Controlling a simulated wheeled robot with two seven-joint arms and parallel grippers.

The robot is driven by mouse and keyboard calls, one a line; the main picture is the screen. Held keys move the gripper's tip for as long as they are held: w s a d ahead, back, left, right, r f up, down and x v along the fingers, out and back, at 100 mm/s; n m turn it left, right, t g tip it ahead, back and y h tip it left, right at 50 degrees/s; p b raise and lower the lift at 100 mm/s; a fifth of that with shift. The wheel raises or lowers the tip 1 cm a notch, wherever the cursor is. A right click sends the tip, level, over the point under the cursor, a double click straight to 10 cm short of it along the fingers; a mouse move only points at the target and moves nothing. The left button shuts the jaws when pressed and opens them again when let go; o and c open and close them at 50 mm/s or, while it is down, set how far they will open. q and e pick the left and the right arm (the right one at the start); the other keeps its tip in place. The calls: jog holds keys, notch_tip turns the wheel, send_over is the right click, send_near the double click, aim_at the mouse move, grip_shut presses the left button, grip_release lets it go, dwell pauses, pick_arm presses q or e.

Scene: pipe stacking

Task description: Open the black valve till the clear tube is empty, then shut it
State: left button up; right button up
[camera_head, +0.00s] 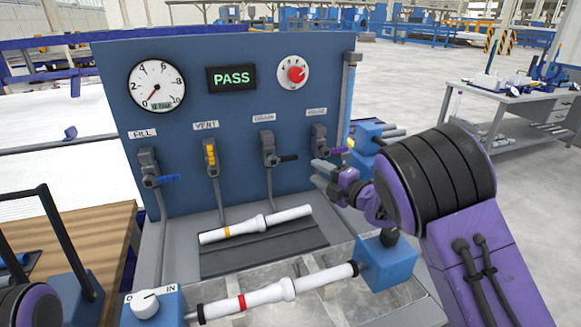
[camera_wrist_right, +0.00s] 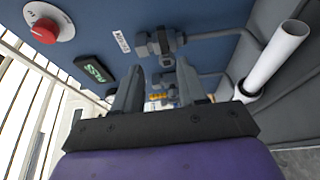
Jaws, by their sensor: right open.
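The black-handled valve (camera_head: 270,150), under the DRAIN label, sits on the blue panel; its handle points right. A slim upright tube (camera_head: 348,100) at the panel's right edge may be the clear tube; its fluid level cannot be read. My right gripper (camera_head: 321,174) is open and empty, right of the black handle and just below the fourth valve (camera_head: 319,138). In the right wrist view, its fingers (camera_wrist_right: 158,88) are spread, with a grey valve (camera_wrist_right: 158,42) close beyond them. My left gripper is out of view.
The panel carries a gauge (camera_head: 157,86) near zero, a PASS display (camera_head: 231,78), a red knob (camera_head: 293,72), a blue-handled FILL valve (camera_head: 150,170) and a yellow-handled VENT valve (camera_head: 211,157). Below lie a yellow-banded white pipe (camera_head: 256,225) and a red-banded one (camera_head: 270,295) between blue blocks.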

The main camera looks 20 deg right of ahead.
aim_at(292, 159)
jog(key=p+x, duration=0.3)
jog(key=x, duration=0.7)
jog(key=shift+f, duration=0.2)
jog(key=shift+w+f, duration=0.1)
jog(key=shift+w, duration=0.35)
grip_shut()
